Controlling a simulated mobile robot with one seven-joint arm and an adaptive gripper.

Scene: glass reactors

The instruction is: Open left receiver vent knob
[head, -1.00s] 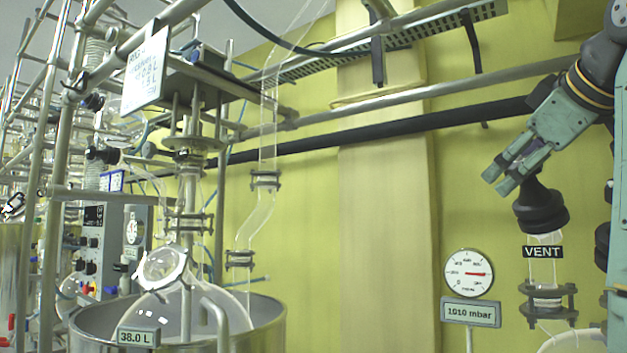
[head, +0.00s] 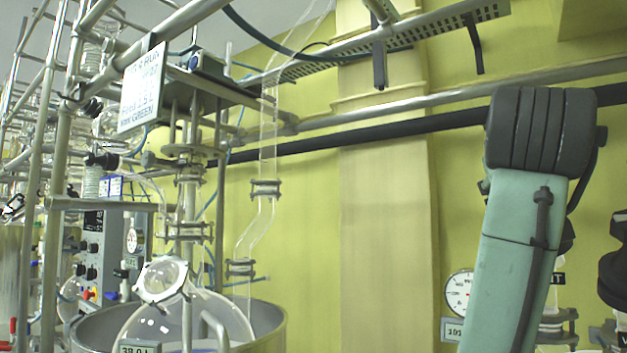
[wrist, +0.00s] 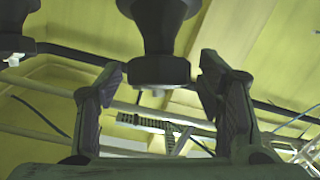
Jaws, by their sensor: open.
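In the wrist view my gripper (wrist: 160,70) is open, with one finger on each side of a black vent knob (wrist: 158,45). The knob's wide end shows between the fingertips, with a visible gap on both sides. In the head view the left vent knob (head: 567,236) is mostly hidden behind my arm, with only a dark sliver and part of its VENT label (head: 557,279) showing. My gripper is hidden there too. I cannot tell from these views whether the knob has been turned.
A second black knob (head: 614,262) stands at the right edge; a dark knob shows at the wrist view's left edge (wrist: 16,32). A pressure gauge (head: 459,290) is partly covered by my arm. A glass reactor vessel (head: 185,320) and metal frame stand at left.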

